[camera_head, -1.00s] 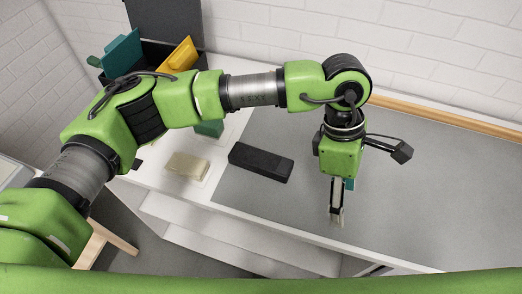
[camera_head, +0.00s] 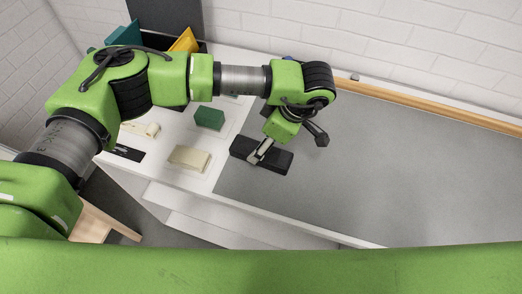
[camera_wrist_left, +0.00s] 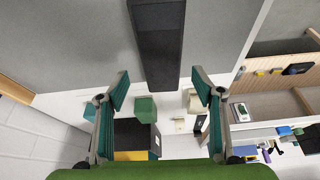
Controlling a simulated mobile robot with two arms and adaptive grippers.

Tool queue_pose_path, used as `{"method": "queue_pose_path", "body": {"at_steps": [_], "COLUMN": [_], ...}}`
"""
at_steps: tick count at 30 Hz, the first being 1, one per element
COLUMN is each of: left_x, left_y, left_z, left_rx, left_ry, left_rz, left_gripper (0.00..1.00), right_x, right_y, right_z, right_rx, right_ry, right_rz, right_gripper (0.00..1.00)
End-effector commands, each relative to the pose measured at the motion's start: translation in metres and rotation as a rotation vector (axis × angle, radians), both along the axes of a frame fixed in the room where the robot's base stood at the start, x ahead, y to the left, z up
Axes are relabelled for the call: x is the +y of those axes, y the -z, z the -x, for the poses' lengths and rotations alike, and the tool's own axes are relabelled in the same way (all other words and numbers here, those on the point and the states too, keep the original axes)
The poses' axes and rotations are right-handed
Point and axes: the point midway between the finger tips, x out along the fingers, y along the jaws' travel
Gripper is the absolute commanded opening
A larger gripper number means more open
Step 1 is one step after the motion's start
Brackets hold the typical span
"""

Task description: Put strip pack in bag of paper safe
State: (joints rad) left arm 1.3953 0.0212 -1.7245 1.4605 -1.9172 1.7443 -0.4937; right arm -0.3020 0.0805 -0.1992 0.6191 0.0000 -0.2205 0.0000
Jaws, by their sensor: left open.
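A long black block (camera_head: 270,163) lies on the grey mat near its left edge; it also shows in the left wrist view (camera_wrist_left: 158,40). My left gripper (camera_head: 257,157) is open over it, its fingers spread, with nothing held. In the wrist view, the fingertips (camera_wrist_left: 160,80) are on either side of the block's near end, apart from it. A black open box (camera_head: 154,38) with a raised lid stands at the back left, with teal (camera_head: 123,34) and yellow (camera_head: 185,41) pieces upright in it. No label shows which item is the strip pack. My right gripper is out of view.
A green block (camera_head: 209,118) and a cream block (camera_head: 189,159) stand on the white bench left of the mat. A smaller cream item (camera_head: 145,130) lies further left. A wooden rail (camera_head: 430,103) runs along the back. The mat's right side is clear.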

Motion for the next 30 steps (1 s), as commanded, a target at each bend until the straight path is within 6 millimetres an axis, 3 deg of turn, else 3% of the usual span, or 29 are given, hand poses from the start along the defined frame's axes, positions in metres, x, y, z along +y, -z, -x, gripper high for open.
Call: {"method": "queue_pose_path", "body": {"at_steps": [6,11,18,19,24,30], "left_x": [0.015,0.019,0.02,0.02,0.02,0.02], "left_y": [0.021,0.041,0.044,0.044,0.044,0.043], "left_z": [-0.001,-0.004,-0.005,-0.005,-0.005,-0.006], "left_rx": [0.006,0.003,0.001,0.001,0.001,0.0], "left_ry": [-0.003,-0.002,0.0,0.0,0.0,0.0], "left_rz": [-0.002,0.0,0.001,0.001,0.001,0.001], "left_gripper": [0.61,0.61,0.61,0.58,0.15,0.11], "right_x": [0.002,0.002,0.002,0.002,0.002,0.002], "right_y": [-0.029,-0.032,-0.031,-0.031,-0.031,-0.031], "right_z": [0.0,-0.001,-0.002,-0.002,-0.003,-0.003], "right_rx": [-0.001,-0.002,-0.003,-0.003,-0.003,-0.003], "right_ry": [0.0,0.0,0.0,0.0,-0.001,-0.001], "right_rz": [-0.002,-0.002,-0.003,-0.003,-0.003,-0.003], "right_gripper": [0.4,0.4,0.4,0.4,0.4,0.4]}}
